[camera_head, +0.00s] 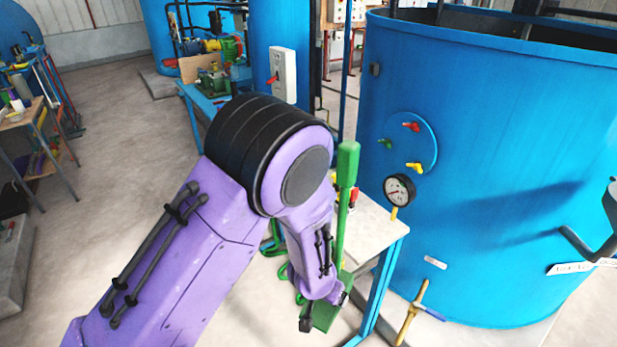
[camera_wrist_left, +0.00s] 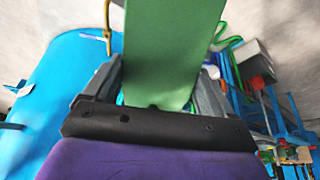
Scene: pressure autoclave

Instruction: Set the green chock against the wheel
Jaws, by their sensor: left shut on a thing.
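The green chock (camera_head: 322,316) has a flat green body with a long upright rod ending in a thick green handle (camera_head: 347,165). My left gripper (camera_head: 326,300) is shut on it, low in front of the small table; my purple arm hides part of the grip. In the left wrist view the chock's flat green face (camera_wrist_left: 170,45) fills the space between the fingers of the left gripper (camera_wrist_left: 158,88). I cannot make out a wheel in either view. My right gripper is not in view.
A large blue tank (camera_head: 490,150) with a pressure gauge (camera_head: 398,190) and coloured valves stands at the right. A small table with blue legs (camera_head: 385,275) is close beside the gripper. A yellow-brown valve pipe (camera_head: 410,313) juts near the floor. Open floor (camera_head: 120,130) lies left.

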